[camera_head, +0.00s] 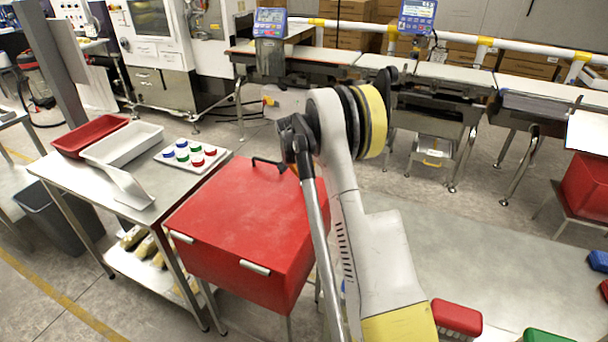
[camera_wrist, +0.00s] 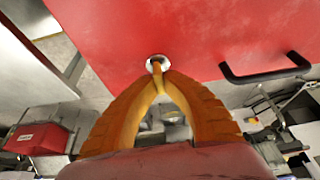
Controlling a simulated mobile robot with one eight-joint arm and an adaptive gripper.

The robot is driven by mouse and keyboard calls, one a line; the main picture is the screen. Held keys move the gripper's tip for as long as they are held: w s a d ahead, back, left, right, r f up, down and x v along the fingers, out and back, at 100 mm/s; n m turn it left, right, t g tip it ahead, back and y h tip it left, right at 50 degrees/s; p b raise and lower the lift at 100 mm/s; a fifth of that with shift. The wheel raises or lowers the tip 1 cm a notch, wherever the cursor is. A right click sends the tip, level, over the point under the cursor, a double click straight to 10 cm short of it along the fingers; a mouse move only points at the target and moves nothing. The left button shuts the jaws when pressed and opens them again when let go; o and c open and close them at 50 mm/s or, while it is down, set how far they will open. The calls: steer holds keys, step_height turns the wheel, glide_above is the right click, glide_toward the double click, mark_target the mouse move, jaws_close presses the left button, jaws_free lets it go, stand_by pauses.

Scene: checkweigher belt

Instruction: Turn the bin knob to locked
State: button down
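The red bin (camera_head: 245,215) stands closed beside the steel table in the head view. Its red face with a black handle (camera_wrist: 265,75) fills the upper part of the wrist view. The bin knob (camera_wrist: 157,62) is a small piece in a round silver collar on that face, left of the handle. My gripper (camera_wrist: 160,80) has two orange fingers that come together at the knob. The fingertips look shut on it and cover much of it, so its turn angle is hard to read.
The steel table (camera_head: 165,190) at left holds a red tray (camera_head: 90,134), a white tray (camera_head: 122,146) and a board of coloured caps (camera_head: 190,155). The belt line (camera_head: 440,72) runs along the back.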

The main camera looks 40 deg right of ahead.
stand_by(0.5)
steer(key=c, duration=1.5)
jaws_free()
steer(key=v, duration=1.2)
